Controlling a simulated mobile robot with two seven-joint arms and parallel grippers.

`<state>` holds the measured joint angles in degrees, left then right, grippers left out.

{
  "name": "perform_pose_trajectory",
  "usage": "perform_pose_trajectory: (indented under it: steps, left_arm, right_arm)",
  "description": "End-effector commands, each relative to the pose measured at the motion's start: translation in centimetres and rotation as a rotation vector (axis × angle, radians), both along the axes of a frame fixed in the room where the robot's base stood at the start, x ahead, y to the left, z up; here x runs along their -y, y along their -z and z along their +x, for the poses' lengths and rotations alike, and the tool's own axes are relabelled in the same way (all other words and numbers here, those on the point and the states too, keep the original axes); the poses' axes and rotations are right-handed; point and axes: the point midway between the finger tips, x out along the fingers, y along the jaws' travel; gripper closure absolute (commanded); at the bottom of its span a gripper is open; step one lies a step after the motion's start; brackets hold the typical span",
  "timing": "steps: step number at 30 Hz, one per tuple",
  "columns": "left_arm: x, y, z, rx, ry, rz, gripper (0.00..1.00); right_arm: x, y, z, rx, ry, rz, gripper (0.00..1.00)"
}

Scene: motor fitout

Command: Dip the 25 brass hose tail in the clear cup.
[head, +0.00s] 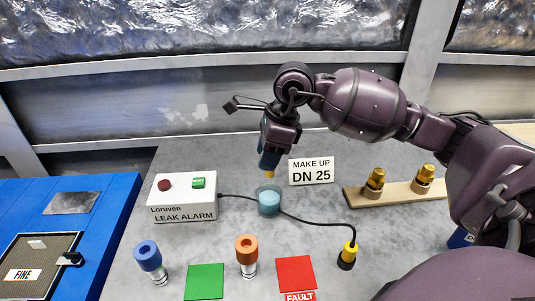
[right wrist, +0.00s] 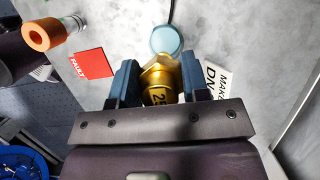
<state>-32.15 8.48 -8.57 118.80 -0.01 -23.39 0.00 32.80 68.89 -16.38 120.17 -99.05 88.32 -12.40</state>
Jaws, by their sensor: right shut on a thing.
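My right gripper (head: 269,165) is shut on the brass hose tail (right wrist: 158,82), which shows "25" on its end in the right wrist view. In the head view only a small tip of the hose tail (head: 269,175) shows below the jaws. The clear cup (head: 269,200) with blue liquid stands on the grey table just below the gripper. It also shows in the right wrist view (right wrist: 166,39), past the hose tail. The hose tail appears above the cup; I cannot tell the exact gap. My left gripper is not in view.
A wooden rack (head: 395,196) with two brass fittings stands at right. The leak alarm box (head: 182,198) is at left, its cable running past the cup to a yellow-black probe (head: 347,256). A sign (head: 311,171), blue fitting (head: 149,257), orange fitting (head: 246,252), green pad (head: 204,282) and red pad (head: 296,273) surround it.

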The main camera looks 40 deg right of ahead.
Motion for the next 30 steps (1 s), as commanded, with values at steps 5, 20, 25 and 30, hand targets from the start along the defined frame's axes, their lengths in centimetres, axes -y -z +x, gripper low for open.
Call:
perform_pose_trajectory:
  steps: [5,20,25,30]
  left_arm:
    - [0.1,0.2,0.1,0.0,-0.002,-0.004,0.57]
    - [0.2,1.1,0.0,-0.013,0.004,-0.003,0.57]
    - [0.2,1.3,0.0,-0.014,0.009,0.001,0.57]
    - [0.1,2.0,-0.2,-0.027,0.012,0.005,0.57]
  right_arm:
    - [-0.1,0.4,0.1,-0.001,-0.012,0.0,0.79]
    - [-0.1,3.6,0.1,-0.003,-0.01,0.001,0.79]
    - [0.0,4.7,0.1,-0.004,-0.01,0.0,0.79]
    - [0.0,5.8,0.1,-0.003,-0.01,-0.001,0.79]
